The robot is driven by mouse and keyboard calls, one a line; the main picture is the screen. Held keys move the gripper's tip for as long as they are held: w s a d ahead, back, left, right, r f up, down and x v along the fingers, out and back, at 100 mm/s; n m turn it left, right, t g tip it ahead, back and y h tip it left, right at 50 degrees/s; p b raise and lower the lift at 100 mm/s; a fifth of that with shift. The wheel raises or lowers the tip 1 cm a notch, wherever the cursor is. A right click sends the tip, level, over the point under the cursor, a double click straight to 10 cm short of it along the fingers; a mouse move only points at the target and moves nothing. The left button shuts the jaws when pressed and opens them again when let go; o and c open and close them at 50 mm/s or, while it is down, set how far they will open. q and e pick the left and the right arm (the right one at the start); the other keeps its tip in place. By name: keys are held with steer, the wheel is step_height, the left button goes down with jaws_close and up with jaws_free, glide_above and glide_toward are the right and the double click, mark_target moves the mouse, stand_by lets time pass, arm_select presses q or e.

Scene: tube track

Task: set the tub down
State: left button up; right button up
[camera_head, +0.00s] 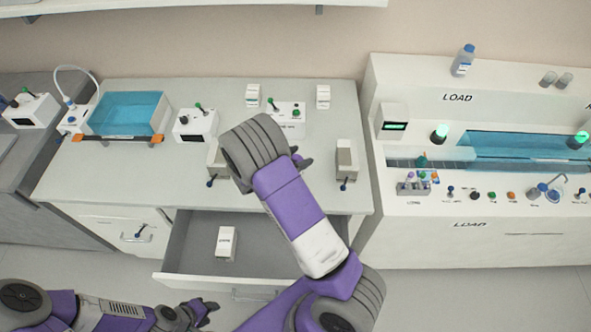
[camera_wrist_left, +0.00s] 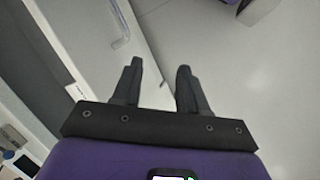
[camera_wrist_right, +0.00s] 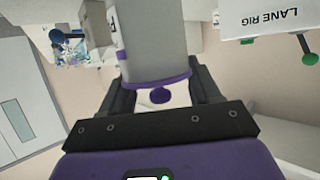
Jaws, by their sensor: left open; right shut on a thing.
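My right gripper is shut on the tub (camera_wrist_right: 155,68), a pale grey body with a purple band and a white end with a purple dot. In the right wrist view its fingers (camera_wrist_right: 160,90) stand on either side of it. In the head view my right forearm and wrist hide the tub over the counter (camera_head: 130,185), so I cannot tell whether it touches the surface. My left gripper (camera_head: 203,310) is low at the front left, open and empty; its spread fingers show in the left wrist view (camera_wrist_left: 155,85).
A lane rig box (camera_head: 287,122) with knobs stands behind my right wrist. A blue-filled tank (camera_head: 128,113) stands at the left. The drawer (camera_head: 190,255) is open, with a small white box (camera_head: 227,243) inside. A LOAD machine (camera_head: 455,185) stands to the right.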

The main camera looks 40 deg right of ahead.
step_height(320, 180, down, 6)
steer(key=shift+r+b, duration=0.1)
steer(key=shift+b, duration=0.45)
steer(key=o, duration=1.1)
steer(key=shift+a+r, duration=0.1)
steer(key=p+v, duration=0.1)
steer(key=v, duration=1.1)
steer(key=shift+r, duration=0.1)
